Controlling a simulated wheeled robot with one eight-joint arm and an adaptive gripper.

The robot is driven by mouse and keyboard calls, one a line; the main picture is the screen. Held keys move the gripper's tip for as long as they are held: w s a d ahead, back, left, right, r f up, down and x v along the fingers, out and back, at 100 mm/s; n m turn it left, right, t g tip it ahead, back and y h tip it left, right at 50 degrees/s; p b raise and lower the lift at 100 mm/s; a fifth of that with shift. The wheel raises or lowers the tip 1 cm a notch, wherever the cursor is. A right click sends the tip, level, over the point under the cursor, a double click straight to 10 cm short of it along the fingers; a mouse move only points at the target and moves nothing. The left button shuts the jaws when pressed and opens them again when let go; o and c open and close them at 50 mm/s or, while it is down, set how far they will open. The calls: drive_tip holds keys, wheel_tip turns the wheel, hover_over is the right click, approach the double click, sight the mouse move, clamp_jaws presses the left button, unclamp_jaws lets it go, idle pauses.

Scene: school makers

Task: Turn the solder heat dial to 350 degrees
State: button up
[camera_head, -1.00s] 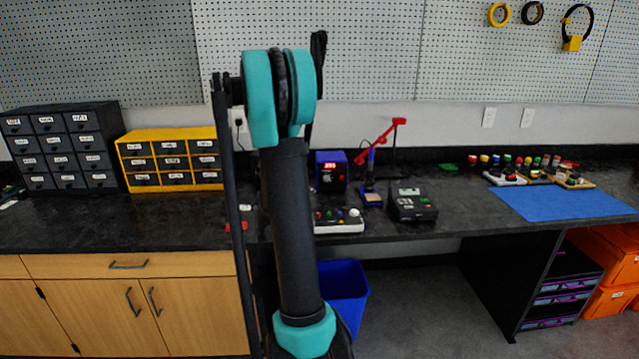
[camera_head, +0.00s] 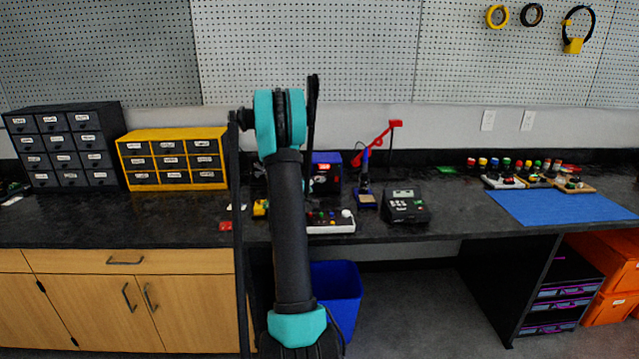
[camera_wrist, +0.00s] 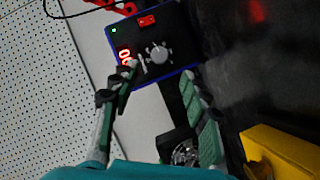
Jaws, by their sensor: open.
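The solder station (camera_head: 327,172) is a dark box with blue edges on the bench, partly behind my arm in the head view. In the wrist view its dark front (camera_wrist: 178,32) appears turned, with a round grey dial (camera_wrist: 159,53), a lit red display (camera_wrist: 125,57), a red switch (camera_wrist: 147,20) and a small green light. The display digits are partly covered by a finger and I cannot read them fully. My gripper (camera_wrist: 160,77) is open, its fingers either side of the space below the dial in the picture. The left fingertip appears close to the dial; I cannot tell whether it touches.
A soldering iron stand (camera_head: 366,196), a black device (camera_head: 405,206) and a white control box (camera_head: 331,222) stand nearby on the bench. A yellow object (camera_wrist: 282,152) lies at the lower right of the wrist view. A blue mat (camera_head: 560,206) is farther right.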

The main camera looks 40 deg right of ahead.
sight(322, 180)
drive_tip(key=x, duration=0.8)
drive_tip(key=shift+w, duration=0.1)
clamp_jaws()
